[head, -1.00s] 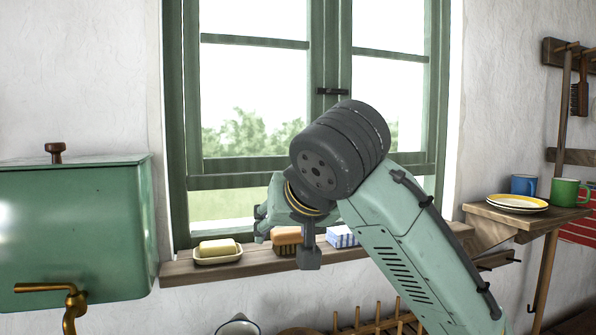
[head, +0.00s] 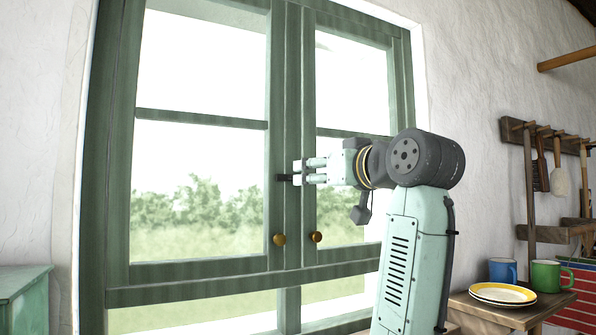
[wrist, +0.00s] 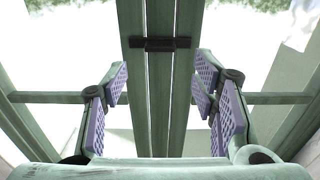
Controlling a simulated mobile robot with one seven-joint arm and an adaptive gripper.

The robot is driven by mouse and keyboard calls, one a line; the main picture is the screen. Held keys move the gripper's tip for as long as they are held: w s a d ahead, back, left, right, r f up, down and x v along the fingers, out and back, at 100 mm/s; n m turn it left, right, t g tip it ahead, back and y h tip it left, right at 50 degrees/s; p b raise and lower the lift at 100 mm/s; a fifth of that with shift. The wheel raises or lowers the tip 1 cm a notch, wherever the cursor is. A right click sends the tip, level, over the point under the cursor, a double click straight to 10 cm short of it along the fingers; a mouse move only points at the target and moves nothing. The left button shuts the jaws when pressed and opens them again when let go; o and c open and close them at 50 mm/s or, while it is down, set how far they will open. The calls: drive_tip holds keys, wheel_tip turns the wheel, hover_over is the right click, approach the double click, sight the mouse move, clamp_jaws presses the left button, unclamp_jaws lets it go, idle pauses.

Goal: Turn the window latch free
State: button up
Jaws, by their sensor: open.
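The window latch is a small dark bar (wrist: 160,44) lying across the two green middle stiles in the wrist view. In the head view the left end of the latch (head: 284,178) shows, and my gripper hides the rest. My gripper (head: 304,172) is in front of the stiles at latch height, reaching in from the right. In the wrist view my gripper (wrist: 160,86) is open, with one purple-padded finger on each side of the stiles. The latch lies between and a little beyond the fingertips. I cannot tell whether a finger touches it.
The green window frame (head: 190,270) looks shut. Two brass knobs, left (head: 279,239) and right (head: 316,237), sit below the latch. A wooden shelf (head: 512,312) with plates (head: 502,293) and a blue mug (head: 503,270) and green mug (head: 546,275) stands lower right.

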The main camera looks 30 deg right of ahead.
drive_tip(key=w+p, duration=0.2)
drive_tip(key=w, duration=0.5)
drive_tip(key=shift+d, duration=0.2)
drive_tip(key=shift+c, duration=0.5)
drive_tip(key=c, duration=1.1)
